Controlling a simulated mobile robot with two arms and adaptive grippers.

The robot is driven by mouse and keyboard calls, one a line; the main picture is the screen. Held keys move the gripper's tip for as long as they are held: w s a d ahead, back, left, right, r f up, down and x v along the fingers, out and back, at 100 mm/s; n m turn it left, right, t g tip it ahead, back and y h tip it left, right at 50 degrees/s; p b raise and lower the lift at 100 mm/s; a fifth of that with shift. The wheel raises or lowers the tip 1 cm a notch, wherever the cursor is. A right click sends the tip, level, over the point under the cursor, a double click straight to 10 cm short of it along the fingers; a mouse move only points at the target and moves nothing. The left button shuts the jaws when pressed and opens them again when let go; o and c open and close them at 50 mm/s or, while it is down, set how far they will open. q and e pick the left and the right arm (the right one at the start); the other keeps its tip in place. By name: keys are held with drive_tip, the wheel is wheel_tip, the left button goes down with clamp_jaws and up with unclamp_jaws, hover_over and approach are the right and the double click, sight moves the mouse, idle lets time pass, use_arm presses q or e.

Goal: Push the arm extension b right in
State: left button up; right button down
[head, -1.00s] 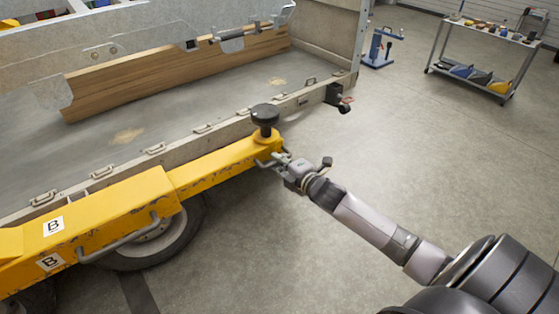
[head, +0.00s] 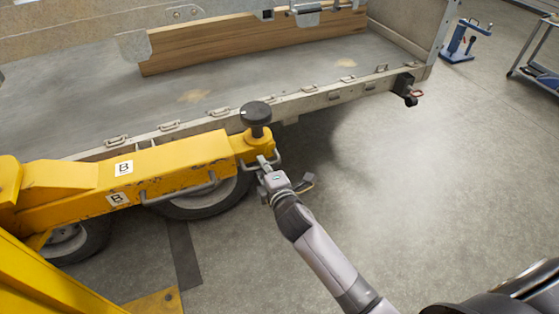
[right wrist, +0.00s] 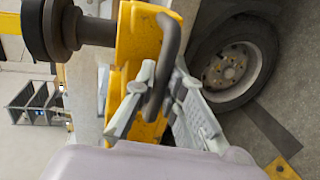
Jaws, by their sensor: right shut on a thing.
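The yellow arm marked B has a thick outer sleeve (head: 165,162) beside the trailer bed. Only a short end of arm extension b (head: 258,146) shows beyond the sleeve's mouth. A round black pad (head: 256,113) stands on that end. A grey handle (head: 278,158) sits at the extension's tip; it looks like a dark bar in the right wrist view (right wrist: 169,52). My right gripper (head: 266,164) is shut on this handle, with its fingers on both sides of the bar in the right wrist view (right wrist: 163,88). My left gripper is not in view.
The trailer bed (head: 95,110) lies behind the arm, with metal loops along its edge. A wheel (head: 205,200) stands below the sleeve. A blue stand (head: 460,40) and a trolley (head: 540,55) are at the far right. The floor at the right is clear.

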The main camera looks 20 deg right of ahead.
drive_tip(key=shift+a, duration=0.35)
drive_tip(key=c, duration=1.7)
unclamp_jaws()
drive_tip(key=shift+a, duration=0.1)
drive_tip(key=shift+o, duration=0.2)
drive_tip(key=shift+d, duration=0.2)
drive_tip(key=shift+s, duration=0.1)
drive_tip(key=v, duration=1.2)
